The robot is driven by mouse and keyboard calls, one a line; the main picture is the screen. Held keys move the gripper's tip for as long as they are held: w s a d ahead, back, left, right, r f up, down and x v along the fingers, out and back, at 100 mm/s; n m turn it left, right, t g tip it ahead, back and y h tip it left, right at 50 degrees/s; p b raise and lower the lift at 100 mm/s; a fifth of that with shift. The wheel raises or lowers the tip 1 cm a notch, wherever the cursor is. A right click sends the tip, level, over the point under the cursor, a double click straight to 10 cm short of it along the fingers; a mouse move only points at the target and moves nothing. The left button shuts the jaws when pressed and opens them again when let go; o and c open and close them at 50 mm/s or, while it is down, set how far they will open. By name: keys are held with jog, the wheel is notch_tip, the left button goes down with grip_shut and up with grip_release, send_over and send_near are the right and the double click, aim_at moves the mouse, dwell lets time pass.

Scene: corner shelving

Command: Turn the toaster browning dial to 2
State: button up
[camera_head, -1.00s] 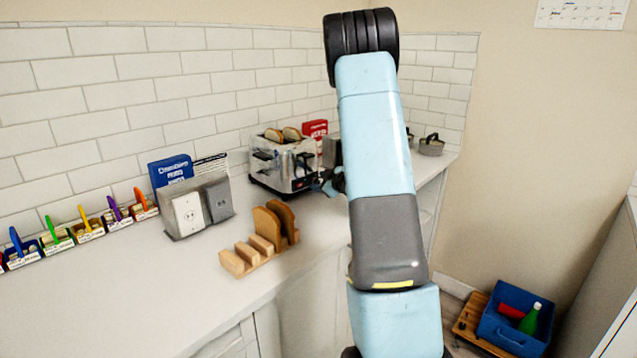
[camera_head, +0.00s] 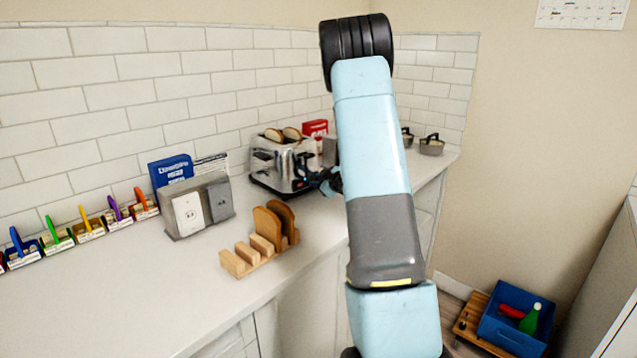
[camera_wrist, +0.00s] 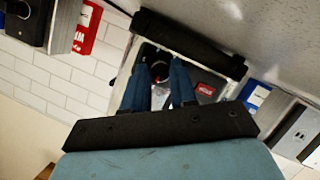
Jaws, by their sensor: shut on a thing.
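The silver toaster (camera_head: 272,166) stands on the counter against the tiled wall, with bread slices (camera_head: 283,135) in its top. My gripper (camera_head: 312,180) is at the toaster's right-hand front face in the head view, partly hidden by my arm. In the wrist view, the two blue fingers of my gripper (camera_wrist: 161,82) reach to the toaster's face (camera_wrist: 208,84). The dial's numbers and pointer are too small to read.
A wooden rack (camera_head: 262,247) with brown slices stands in front on the counter (camera_head: 130,290). A grey outlet box (camera_head: 195,205) and a blue package (camera_head: 171,169) are left of the toaster. A red box (camera_head: 315,128) is behind it, and pots (camera_head: 431,145) are farther right.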

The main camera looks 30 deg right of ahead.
grip_shut()
jog(key=m+y, duration=0.2)
jog(key=m, duration=0.1)
jog(key=shift+d+g, duration=0.2)
jog(key=shift+g, duration=0.2)
jog(key=shift+d+m+y, duration=0.15)
jog(key=shift+m+y, duration=0.95)
jog(key=shift+m, duration=0.8)
jog(key=shift+w, duration=0.1)
jog(key=o, duration=0.9)
grip_release()
jog(key=shift+c, duration=0.2)
